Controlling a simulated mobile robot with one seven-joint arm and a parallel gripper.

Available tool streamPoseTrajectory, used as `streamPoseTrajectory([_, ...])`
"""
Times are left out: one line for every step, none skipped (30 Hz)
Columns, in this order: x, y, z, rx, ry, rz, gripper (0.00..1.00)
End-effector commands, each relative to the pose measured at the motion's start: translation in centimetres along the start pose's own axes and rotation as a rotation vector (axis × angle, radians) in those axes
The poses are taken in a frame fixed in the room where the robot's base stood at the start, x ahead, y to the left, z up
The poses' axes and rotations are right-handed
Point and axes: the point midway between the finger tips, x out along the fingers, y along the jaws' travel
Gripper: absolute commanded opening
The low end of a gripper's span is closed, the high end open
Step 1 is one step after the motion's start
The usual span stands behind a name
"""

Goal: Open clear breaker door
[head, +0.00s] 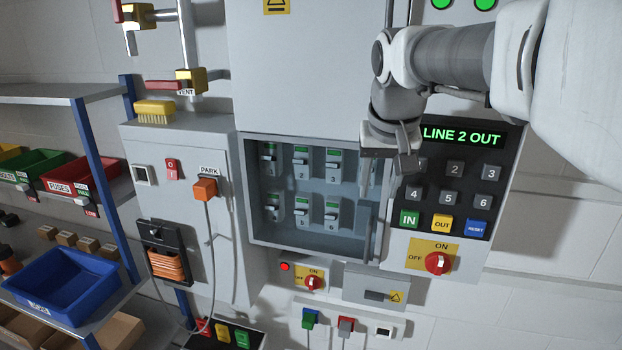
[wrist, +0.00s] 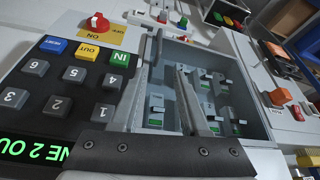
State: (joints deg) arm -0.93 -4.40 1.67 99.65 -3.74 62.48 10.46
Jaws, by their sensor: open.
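The breaker box (head: 315,241) is a grey recessed panel in the middle of the head view, with two rows of breakers inside. Its clear door is hard to make out; the breakers show through a faint bluish tint. A grey upright bar (head: 375,238), which looks like the door's handle or edge, runs along the box's right side. My gripper (head: 387,172) is open and points at this right side from above. In the wrist view my gripper's fingers (wrist: 164,72) reach over the box, close to the grey bar. I cannot tell whether they touch it.
A keypad (head: 455,185) reading LINE 2 OUT and a red rotary switch (head: 438,263) sit close on the right. A PARK panel with an orange plug (head: 205,189) stands left. Below are a smaller red switch (head: 313,283) and a grey drawer-like box (head: 388,286). Shelves with bins are far left.

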Motion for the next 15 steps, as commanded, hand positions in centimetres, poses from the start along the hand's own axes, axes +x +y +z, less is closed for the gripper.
streamPoseTrajectory([0.6, 0.0, 0.1, 0.000, -0.005, 0.001, 0.45])
streamPoseTrajectory([1.1, 0.0, 0.1, 0.000, -0.006, 0.001, 0.45])
streamPoseTrajectory([1.7, 0.0, 0.1, 0.000, -0.005, 0.001, 0.45])
streamPoseTrajectory([2.2, 0.0, 0.2, 0.000, -0.006, 0.001, 0.45])
streamPoseTrajectory([2.8, 0.0, 0.2, 0.000, -0.006, 0.001, 0.45])
streamPoseTrajectory([3.7, 0.0, 0.2, 0.000, -0.007, 0.001, 0.45])
streamPoseTrajectory([4.3, 0.0, 0.2, 0.000, -0.007, 0.001, 0.45])
streamPoseTrajectory([5.0, 0.1, 0.2, 0.000, -0.008, 0.001, 0.45])
streamPoseTrajectory([5.9, 0.1, 0.2, 0.000, -0.008, 0.001, 0.45])
streamPoseTrajectory([6.5, 0.0, 0.2, 0.001, -0.007, 0.001, 0.45])
streamPoseTrajectory([7.2, 0.1, 0.2, 0.001, -0.008, 0.001, 0.45])
streamPoseTrajectory([8.1, 0.1, 0.2, 0.001, -0.007, 0.001, 0.45])
streamPoseTrajectory([8.8, 0.1, 0.2, 0.001, -0.007, 0.001, 0.45])
streamPoseTrajectory([9.4, 0.1, 0.2, 0.001, -0.008, 0.001, 0.45])
streamPoseTrajectory([10.3, 0.1, 0.2, 0.001, -0.007, 0.001, 0.45])
